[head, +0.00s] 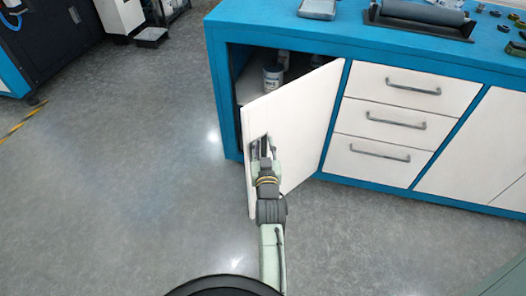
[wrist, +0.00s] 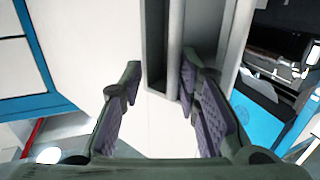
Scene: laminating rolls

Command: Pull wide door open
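The wide white cabinet door (head: 300,125) under the blue bench stands partly open in the head view, swung out from its right side. My gripper (head: 262,152) is at the door's free left edge, by its grey handle. In the wrist view, the vertical grey handle (wrist: 175,45) runs down the white door face (wrist: 95,50). My gripper (wrist: 160,90) has its purple-padded fingers spread, with the lower end of the handle between the tips. The right finger is close to the bar; whether it touches is unclear. White door face shows between the fingers.
Inside the cabinet, a labelled can (head: 272,77) stands on a shelf. Drawers (head: 385,122) with grey handles are right of the door. A roller (head: 425,14) lies on the blue bench top (head: 300,32). The grey floor (head: 140,170) left of the door is clear.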

